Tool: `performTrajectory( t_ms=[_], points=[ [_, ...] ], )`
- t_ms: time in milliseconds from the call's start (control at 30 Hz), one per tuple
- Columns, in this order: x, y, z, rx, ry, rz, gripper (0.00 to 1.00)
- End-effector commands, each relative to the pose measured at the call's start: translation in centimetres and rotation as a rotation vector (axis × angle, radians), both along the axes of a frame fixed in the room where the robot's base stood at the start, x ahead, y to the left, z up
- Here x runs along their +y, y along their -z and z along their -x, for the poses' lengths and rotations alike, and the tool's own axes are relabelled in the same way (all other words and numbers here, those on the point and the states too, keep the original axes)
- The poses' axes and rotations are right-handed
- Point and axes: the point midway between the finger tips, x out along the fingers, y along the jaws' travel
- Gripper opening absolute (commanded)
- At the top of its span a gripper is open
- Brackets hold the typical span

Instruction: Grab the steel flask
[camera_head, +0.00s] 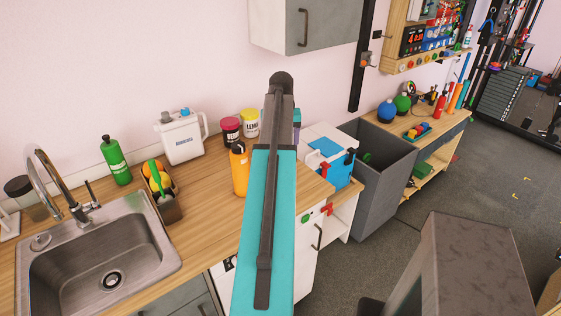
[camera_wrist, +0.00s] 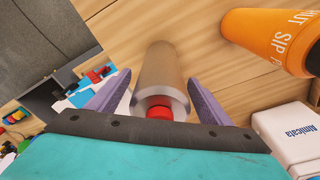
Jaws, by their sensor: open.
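The steel flask (camera_wrist: 160,62) shows in the wrist view as a grey-brown metallic cylinder with a red cap (camera_wrist: 154,114) on the end nearest the camera. It lies between the two purple fingers of my gripper (camera_wrist: 158,76), which are spread apart. A gap seems to show by the flask on each side, though contact is hard to judge. In the head view the flask is hidden behind my arm, and only a bit of purple finger (camera_head: 297,115) shows beside it.
An orange bottle (camera_head: 239,170) stands close by on the wooden counter (camera_head: 205,215); it also shows in the wrist view (camera_wrist: 268,38). A white jug (camera_head: 182,138), two jars and a blue-and-white box (camera_head: 328,150) are near. The sink (camera_head: 95,255) is left.

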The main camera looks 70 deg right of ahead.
Motion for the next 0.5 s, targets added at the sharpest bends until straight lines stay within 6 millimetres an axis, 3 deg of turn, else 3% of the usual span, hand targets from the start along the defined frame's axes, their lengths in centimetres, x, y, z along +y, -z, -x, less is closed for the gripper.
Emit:
performTrajectory(
  t_ms=[200,500],
  points=[
    [-0.12,1.68,-0.15,0.000,-0.001,0.000,0.73],
    [-0.13,1.73,-0.15,0.000,-0.001,0.000,0.73]
  ],
)
